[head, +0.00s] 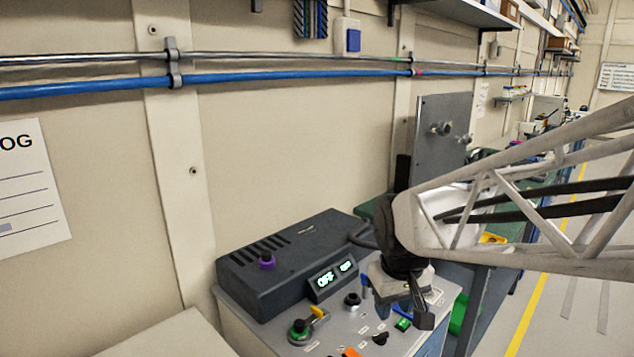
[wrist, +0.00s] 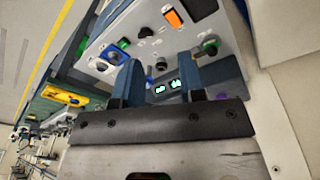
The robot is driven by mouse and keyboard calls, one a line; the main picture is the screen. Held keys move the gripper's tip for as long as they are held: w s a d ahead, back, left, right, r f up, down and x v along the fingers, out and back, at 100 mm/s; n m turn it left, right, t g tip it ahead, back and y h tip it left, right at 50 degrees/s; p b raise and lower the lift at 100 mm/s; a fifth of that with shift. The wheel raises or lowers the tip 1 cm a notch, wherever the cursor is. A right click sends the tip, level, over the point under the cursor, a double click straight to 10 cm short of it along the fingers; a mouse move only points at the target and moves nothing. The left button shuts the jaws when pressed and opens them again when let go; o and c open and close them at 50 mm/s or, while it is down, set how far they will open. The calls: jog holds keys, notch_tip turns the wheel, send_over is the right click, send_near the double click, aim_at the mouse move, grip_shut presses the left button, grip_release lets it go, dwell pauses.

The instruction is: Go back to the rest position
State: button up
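My gripper (head: 408,308) hangs at the end of my arm over the right part of a grey control panel (head: 345,312) in the head view. In the wrist view, the two fingers of my gripper (wrist: 160,98) stand apart, with nothing visible between their tips. The panel (wrist: 130,37) lies beyond them there. A dark box with two small lit displays (head: 334,276) stands at the back of the panel, left of my gripper; the left display seems to read OFF. My gripper hides part of the panel's right side. I cannot tell whether it touches any control.
The panel carries a green-and-yellow control (head: 308,325), a black knob (head: 352,299), a green switch (head: 402,324) and an orange piece (head: 351,353). A purple knob (head: 267,260) is on the dark box. An upright grey plate (head: 441,140) stands behind my arm. The floor at right looks open.

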jog(key=s+d+m, duration=0.1)
jog(key=s+d, duration=0.1)
jog(key=s, duration=0.5)
jog(key=s+d+m+t, duration=0.1)
jog(key=s+d+m, duration=0.1)
jog(key=s, duration=0.6)
jog(key=shift+d+r+m, duration=0.25)
jog(key=shift+d+m, duration=0.05)
jog(key=shift+d, duration=0.1)
dwell(2.3)
